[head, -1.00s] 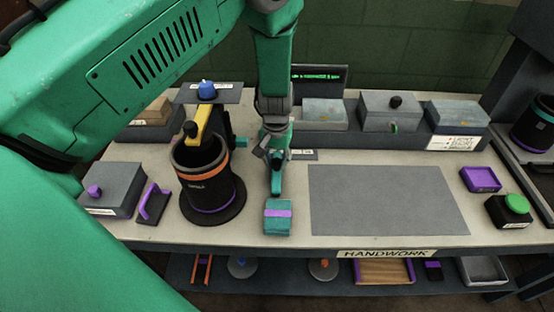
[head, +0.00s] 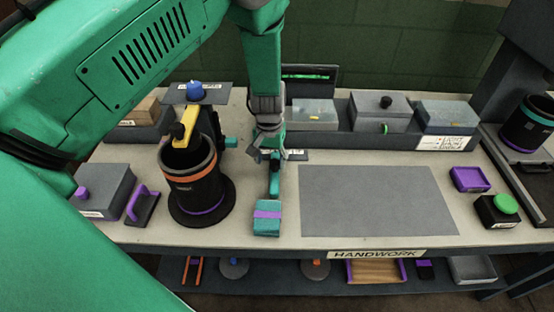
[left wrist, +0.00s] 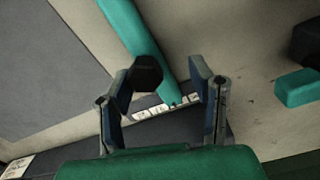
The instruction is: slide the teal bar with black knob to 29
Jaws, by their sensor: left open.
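The teal bar (left wrist: 140,35) runs slantwise across the left wrist view, with its black knob (left wrist: 147,73) between my left fingers. In the head view part of the bar (head: 274,185) shows below my left gripper (head: 268,153). My left gripper (left wrist: 163,85) is open, with a finger on either side of the knob; I cannot tell whether either touches it. A strip of small white labels (left wrist: 165,105) lies at the bar's far end; its numbers are too small to read. My right gripper is not in view.
A teal block with a purple band (head: 267,218) lies at the bar's front end. A black cylinder with an orange ring (head: 192,185) stands to the left. A grey mat (head: 375,200) lies to the right. Lidded boxes (head: 384,112) stand behind.

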